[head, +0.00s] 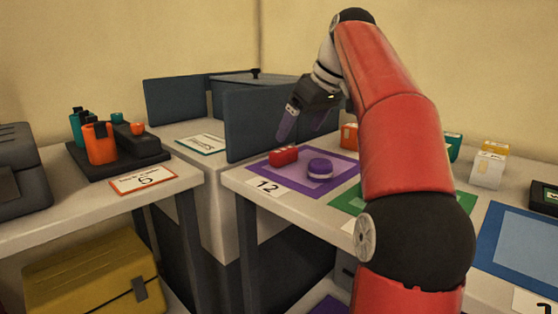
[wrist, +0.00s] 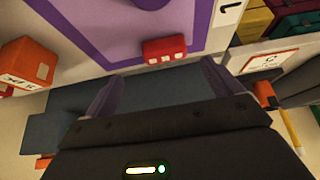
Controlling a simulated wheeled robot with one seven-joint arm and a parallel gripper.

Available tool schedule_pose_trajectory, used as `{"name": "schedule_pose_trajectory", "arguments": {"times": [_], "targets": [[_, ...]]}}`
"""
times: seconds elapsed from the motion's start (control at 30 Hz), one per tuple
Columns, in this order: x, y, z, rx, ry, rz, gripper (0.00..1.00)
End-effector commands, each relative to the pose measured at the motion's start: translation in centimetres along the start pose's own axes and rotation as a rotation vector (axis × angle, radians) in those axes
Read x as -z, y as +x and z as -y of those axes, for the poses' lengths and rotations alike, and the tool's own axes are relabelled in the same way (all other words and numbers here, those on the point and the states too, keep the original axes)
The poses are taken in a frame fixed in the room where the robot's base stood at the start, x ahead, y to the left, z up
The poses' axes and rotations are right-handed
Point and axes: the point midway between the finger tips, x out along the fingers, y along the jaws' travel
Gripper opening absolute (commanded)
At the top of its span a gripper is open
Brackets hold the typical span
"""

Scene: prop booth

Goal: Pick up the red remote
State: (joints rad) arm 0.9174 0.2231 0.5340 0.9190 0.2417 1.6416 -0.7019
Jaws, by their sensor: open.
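The red remote (head: 283,156) is a small red block with pale marks, lying on the purple-bordered mat (head: 260,181) at the left of the right-hand table.
A purple round object (head: 320,170) sits on the mat beside the remote. An orange box (head: 349,137) stands behind, near my arm. A dark blue panel (head: 262,121) rises at the table's left back edge.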

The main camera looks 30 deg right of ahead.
Motion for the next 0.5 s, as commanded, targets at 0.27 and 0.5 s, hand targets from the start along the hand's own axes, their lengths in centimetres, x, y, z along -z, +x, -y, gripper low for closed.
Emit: {"name": "schedule_pose_trajectory", "arguments": {"times": [0.27,0.5], "targets": [[0.3,3.8,0.6,0.001,-0.001,0.002,0.91],[0.6,6.5,0.8,-0.001,0.001,0.001,0.91]]}}
